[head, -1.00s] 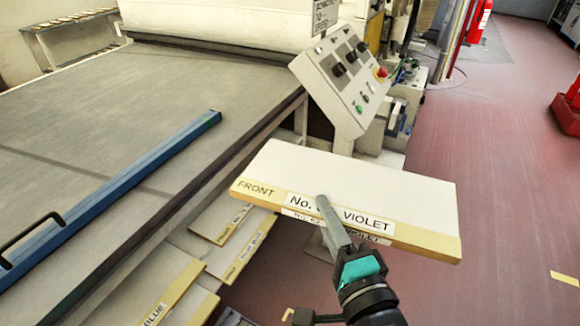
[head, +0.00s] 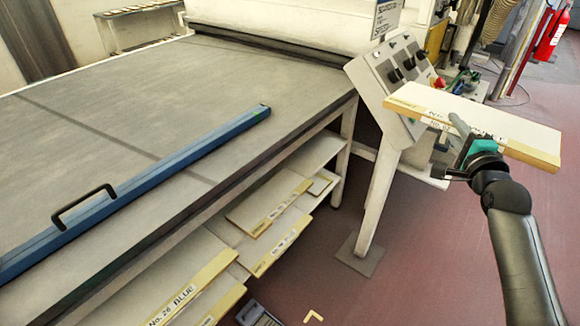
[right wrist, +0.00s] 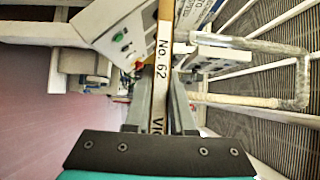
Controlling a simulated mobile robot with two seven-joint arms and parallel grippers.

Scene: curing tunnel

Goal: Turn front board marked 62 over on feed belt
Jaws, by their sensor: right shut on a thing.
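The front board marked 62 (head: 490,112) is a white panel with a yellow edge, labelled "FRONT" and "No. … VIOLET". My right gripper (head: 458,130) is shut on its labelled edge and holds it in the air, to the right of the belt and in front of the control panel in the head view. My left gripper is not in view.
A control panel (head: 393,85) on a post stands at the belt's right corner. The belt is bare on both sides of the blue bar. A fire extinguisher (head: 550,38) stands far right.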

